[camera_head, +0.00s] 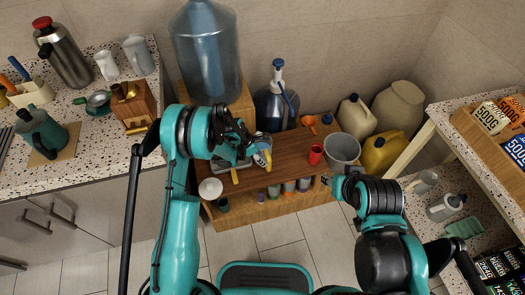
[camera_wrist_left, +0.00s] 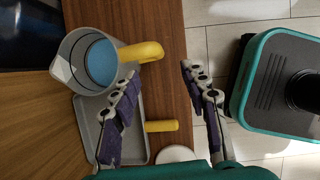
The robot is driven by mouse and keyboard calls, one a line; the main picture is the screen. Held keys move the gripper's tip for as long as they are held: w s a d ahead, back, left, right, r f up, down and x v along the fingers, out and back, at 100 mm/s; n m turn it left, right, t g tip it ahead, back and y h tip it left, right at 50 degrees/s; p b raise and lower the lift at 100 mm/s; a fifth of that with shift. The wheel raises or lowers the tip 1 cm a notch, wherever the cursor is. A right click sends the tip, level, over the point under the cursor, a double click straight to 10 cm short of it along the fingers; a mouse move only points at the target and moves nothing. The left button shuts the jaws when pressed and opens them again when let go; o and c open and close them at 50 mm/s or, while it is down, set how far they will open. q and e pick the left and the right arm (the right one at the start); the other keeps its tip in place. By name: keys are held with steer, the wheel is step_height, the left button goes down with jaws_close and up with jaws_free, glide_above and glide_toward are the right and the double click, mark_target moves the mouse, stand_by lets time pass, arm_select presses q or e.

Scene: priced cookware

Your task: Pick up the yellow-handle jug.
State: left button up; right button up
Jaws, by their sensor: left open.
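The yellow-handle jug (camera_wrist_left: 68,66) is grey with a spout and a blue inside, seen from above in the left wrist view. Its yellow handle (camera_wrist_left: 142,52) points toward my left gripper (camera_wrist_left: 158,70), which is open and empty. The handle's end lies near the gap between the fingertips, and one finger overlaps the view of the jug's side; I cannot tell if they touch. In the head view the jug (camera_head: 262,145) stands on the low wooden table, partly hidden by my left arm. My right gripper (camera_head: 328,181) is small and dark beside the table's right end; its jaws are unclear.
A grey tray (camera_wrist_left: 133,104) with a yellow handle (camera_wrist_left: 161,126) lies beside the jug. A white round dish (camera_head: 210,188) is at the table's left end. A red cup (camera_head: 315,154) and a grey bucket (camera_head: 342,150) are to the right. A large blue bottle (camera_head: 207,60) stands behind.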

mark_target(269, 166)
arm_select(q)
steer(key=b+x, duration=0.5)
steer(key=x, duration=0.6)
steer(key=shift+w+d+f, duration=0.1)
steer(key=shift+w+f, duration=0.1)
steer(key=shift+f, duration=0.1)
steer(key=shift+r, duration=0.1)
jaws_close()
